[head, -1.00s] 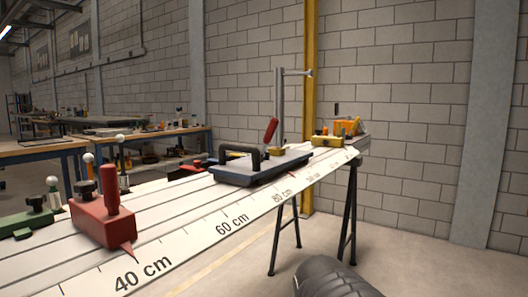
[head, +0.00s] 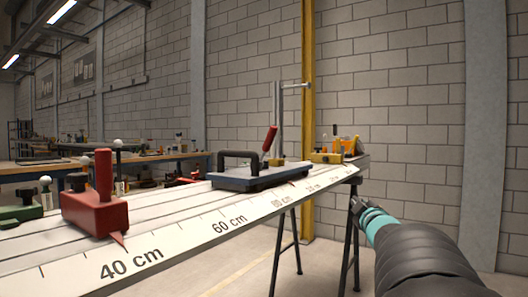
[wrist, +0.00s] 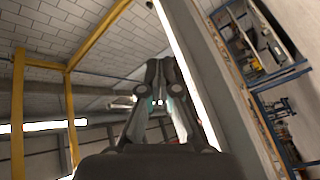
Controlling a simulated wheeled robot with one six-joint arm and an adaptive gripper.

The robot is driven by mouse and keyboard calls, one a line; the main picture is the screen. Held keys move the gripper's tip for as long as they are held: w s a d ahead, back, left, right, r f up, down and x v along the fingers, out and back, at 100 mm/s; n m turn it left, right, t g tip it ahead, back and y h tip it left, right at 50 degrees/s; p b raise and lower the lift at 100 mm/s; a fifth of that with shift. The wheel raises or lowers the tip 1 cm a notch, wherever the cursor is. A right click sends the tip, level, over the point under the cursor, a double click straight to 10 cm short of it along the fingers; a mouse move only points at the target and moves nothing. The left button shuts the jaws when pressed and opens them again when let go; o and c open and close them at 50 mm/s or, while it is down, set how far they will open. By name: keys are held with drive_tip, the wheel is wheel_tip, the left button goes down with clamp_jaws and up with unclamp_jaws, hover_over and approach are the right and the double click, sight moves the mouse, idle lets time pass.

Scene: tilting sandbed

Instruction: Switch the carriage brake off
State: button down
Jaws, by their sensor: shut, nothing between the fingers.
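The carriage (head: 235,181) is a blue-grey plate with a black handle, sitting on the white scaled bench near the 80 cm mark. A red lever (head: 269,139) rises from its far right end, leaning slightly right. My gripper (head: 360,207) shows small and dark beyond a teal band, right of the bench's far end and apart from the carriage and lever. In the wrist view my gripper (wrist: 161,64) has its fingers converging, shut and empty. The carriage does not show clearly in the wrist view.
A red block with an upright handle (head: 93,207) stands near 40 cm. Green (head: 20,212) and yellow (head: 325,158) fittings sit on the bench (head: 175,247). A metal post (head: 278,118) stands behind the carriage. Floor in front is open.

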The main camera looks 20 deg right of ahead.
sight(272, 140)
drive_tip(key=a+r+n+t+y, duration=0.4)
drive_tip(key=a+r+n+y, duration=0.6)
drive_tip(key=a+n+y, duration=0.4)
drive_tip(key=shift+a+r+n+y, duration=0.2)
drive_tip(key=shift+n+y, duration=0.5)
drive_tip(key=shift+n, duration=0.1)
drive_tip(key=shift+w+t, duration=0.1)
drive_tip(key=shift+t, duration=0.2)
drive_tip(key=p+x, duration=0.1)
drive_tip(key=x, duration=1.3)
drive_tip(key=shift+a+p, duration=0.1)
drive_tip(key=shift+p, duration=0.2)
